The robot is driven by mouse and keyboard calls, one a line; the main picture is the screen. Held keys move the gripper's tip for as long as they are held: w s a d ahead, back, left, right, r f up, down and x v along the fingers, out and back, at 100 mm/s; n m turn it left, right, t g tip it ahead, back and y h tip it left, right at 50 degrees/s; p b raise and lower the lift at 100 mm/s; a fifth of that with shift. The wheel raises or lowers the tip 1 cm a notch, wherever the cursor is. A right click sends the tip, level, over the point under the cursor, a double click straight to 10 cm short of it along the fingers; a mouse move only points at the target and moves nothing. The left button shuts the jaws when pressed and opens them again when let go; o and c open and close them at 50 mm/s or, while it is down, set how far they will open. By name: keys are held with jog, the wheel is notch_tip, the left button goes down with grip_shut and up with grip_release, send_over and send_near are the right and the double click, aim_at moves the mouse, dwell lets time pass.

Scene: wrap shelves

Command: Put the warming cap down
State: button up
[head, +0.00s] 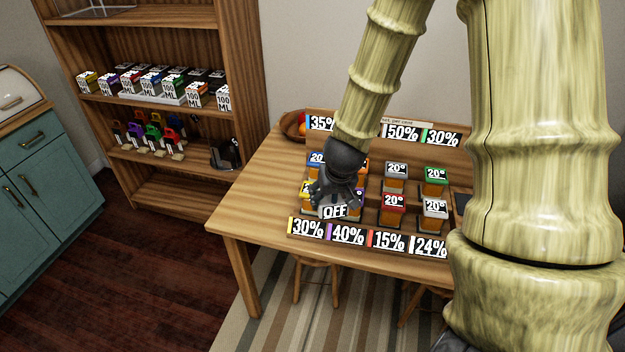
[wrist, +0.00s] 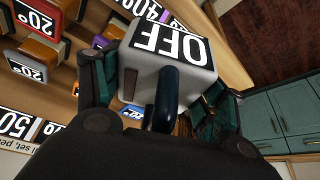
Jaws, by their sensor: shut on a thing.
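The warming cap is a white block with a black "OFF" label (wrist: 180,65); it also shows in the head view (head: 334,212). My gripper (wrist: 165,90) is shut on it, with a finger on each side and a dark blue part of the cap towards the wrist. In the head view my gripper (head: 338,185) is over the left front of the rack on the table, hiding some blocks behind it. I cannot tell whether the cap touches anything below.
The wooden table (head: 262,205) holds blocks marked "20°", such as a red one (head: 393,208) and a green one (head: 434,181). Percent signs (head: 386,239) line the front. A bowl (head: 293,124) stands at the back left. The table's left side is clear.

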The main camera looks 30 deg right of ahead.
jog(key=w+d+p, duration=0.1)
jog(key=w, duration=0.3)
jog(key=w+d+f+p, duration=0.1)
jog(key=w+p, duration=0.1)
jog(key=w, duration=0.3)
jog(key=w+d+p, duration=0.1)
jog(key=w, duration=0.3)
jog(key=shift+w+d+f+p, duration=0.15)
jog(key=shift+w+d+p, duration=0.05)
jog(key=shift+w+p, duration=0.2)
jog(key=shift+f+p, duration=0.5)
jog(key=shift+f, duration=1.3)
jog(key=shift+f, duration=0.15)
jog(key=o, duration=1.3)
